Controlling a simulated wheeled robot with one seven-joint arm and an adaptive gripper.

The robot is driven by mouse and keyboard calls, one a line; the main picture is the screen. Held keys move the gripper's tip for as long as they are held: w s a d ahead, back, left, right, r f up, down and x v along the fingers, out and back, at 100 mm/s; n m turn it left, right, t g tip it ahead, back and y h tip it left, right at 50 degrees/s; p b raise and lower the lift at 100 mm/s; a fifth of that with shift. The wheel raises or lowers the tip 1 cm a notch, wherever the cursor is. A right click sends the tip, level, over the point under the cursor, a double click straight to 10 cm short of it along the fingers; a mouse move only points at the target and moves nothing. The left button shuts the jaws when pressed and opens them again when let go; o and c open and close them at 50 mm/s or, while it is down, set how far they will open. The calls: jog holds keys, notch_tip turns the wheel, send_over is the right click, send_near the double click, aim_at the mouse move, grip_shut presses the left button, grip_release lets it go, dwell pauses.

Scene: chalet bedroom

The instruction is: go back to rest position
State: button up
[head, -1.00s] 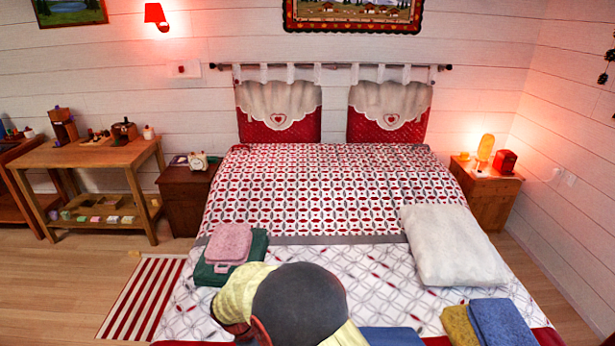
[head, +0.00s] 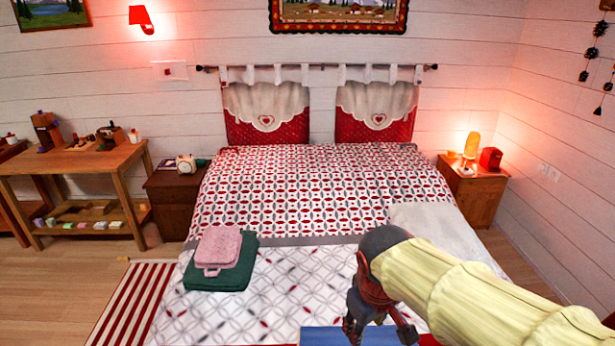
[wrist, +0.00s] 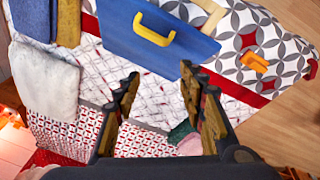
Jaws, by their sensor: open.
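My gripper (head: 380,325) is over the near part of the bed, at the lower centre-right of the head view, pointing down. In the wrist view its two fingers (wrist: 160,85) stand wide apart with nothing between them. My arm in its yellow sleeve reaches in from the lower right and hides part of the bed's right side. The bed (head: 265,285) has a red, white and grey patterned cover.
A blue case (wrist: 165,38) with a yellow handle lies near the gripper. A white pillow (head: 432,222) is partly behind my arm. Folded pink (head: 218,248) and green (head: 235,275) cloths lie at left. Nightstands (head: 178,205) (head: 475,200) flank the bed.

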jog(key=s+d+r+m+t, duration=0.2)
jog(key=s+d+r+m, duration=0.2)
jog(key=s+d, duration=0.3)
jog(key=shift+s+m+t, duration=0.4)
jog(key=shift+s+m, duration=0.5)
jog(key=shift+s, duration=1.45)
